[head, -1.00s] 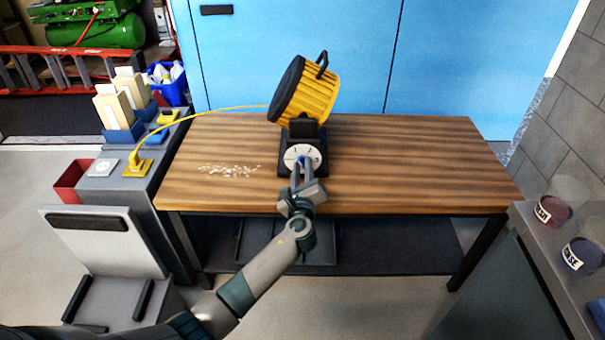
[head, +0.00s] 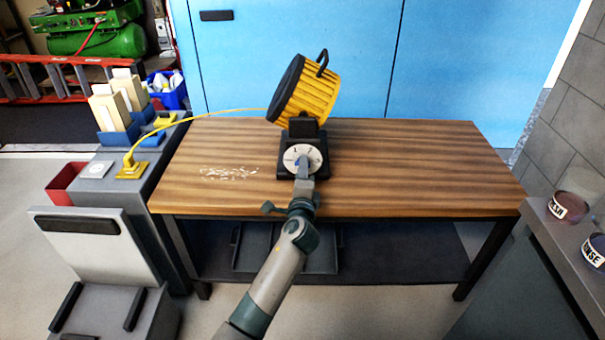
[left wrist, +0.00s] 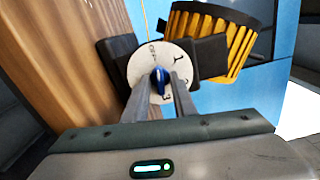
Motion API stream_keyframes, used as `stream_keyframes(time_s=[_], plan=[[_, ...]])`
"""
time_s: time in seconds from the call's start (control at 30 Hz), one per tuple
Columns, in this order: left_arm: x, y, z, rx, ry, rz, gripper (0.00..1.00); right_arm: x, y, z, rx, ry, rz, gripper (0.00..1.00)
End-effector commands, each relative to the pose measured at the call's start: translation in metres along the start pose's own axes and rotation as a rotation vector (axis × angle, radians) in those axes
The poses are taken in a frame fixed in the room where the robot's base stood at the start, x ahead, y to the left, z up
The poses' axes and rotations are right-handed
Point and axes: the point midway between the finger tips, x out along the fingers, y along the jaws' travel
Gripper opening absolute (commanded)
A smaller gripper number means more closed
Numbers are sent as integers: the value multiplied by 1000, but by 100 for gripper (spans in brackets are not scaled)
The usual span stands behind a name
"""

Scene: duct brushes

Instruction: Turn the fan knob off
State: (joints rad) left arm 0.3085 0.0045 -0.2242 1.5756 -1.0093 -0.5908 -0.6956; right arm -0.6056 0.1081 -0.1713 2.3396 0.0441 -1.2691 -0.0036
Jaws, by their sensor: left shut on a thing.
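The yellow ribbed fan (head: 306,90) stands on a black base on the wooden table, with its black open side tilted to the left. On the front of the base is a white round dial (head: 316,154) with a blue knob. In the left wrist view the blue knob (left wrist: 159,78) sits mid-dial, with OFF and numbers printed around it. My left gripper (head: 302,170) is shut on the blue knob, one finger on each side (left wrist: 165,98). The knob lies roughly along the fingers; I cannot tell which end is its pointer. My right gripper is out of view.
The wooden table (head: 420,165) is clear right of the fan. White debris (head: 228,172) lies on its left part. A yellow cord runs from the fan to a yellow plug (head: 131,170) on the grey side cabinet. Labelled round containers (head: 568,207) stand at the right edge.

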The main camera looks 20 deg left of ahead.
Motion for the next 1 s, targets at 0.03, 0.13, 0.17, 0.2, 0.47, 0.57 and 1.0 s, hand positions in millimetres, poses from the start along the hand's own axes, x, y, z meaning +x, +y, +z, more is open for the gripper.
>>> stream_keyframes(time_s=[0.03, 0.13, 0.17, 0.2, 0.47, 0.57, 1.0], plan=[[0, 3, 0, -30, -1, 2, 2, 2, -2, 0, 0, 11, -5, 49], [-1, 3, 0, -79, 0, 3, 2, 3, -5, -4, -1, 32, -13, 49], [0, 3, 0, -92, 0, 3, 2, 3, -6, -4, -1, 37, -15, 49], [0, 2, 0, -106, -1, 3, 2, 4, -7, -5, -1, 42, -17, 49], [0, 2, 0, -144, -1, 3, 2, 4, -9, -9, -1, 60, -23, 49], [0, 2, 0, -145, -1, 3, 2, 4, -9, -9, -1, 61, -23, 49], [0, 1, 0, -144, -1, 2, 28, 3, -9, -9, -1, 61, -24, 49]])
